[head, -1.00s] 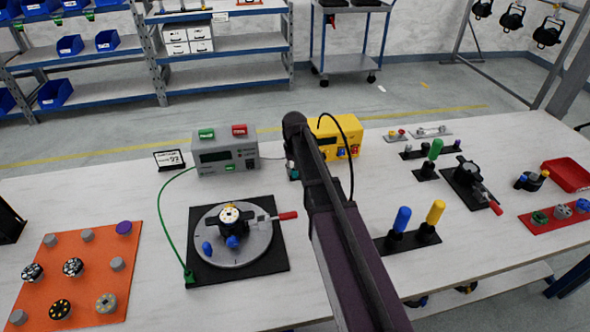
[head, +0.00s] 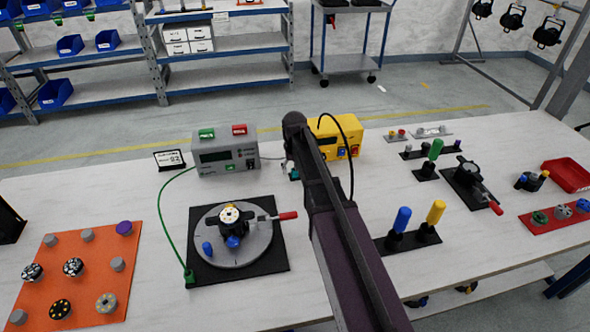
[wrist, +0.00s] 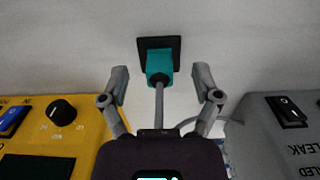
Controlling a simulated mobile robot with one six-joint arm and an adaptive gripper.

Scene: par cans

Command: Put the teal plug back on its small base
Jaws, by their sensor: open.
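The teal plug (wrist: 159,65) is at the black small base (wrist: 172,44) in the wrist view, with a grey cable running from it toward my wrist. It overlaps the base's near part; I cannot tell how fully it is seated. My gripper (wrist: 161,76) is open, with one finger on each side of the plug and a visible gap on both sides. In the head view my arm hides most of this spot, and only a bit of the teal plug (head: 293,174) shows beside it.
A yellow box (head: 342,140) stands close on one side and a grey tester box (head: 225,153) on the other. A turntable fixture (head: 232,236) is in front on the left. Upright blue (head: 402,219) and yellow (head: 436,212) handles stand to the right of my arm.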

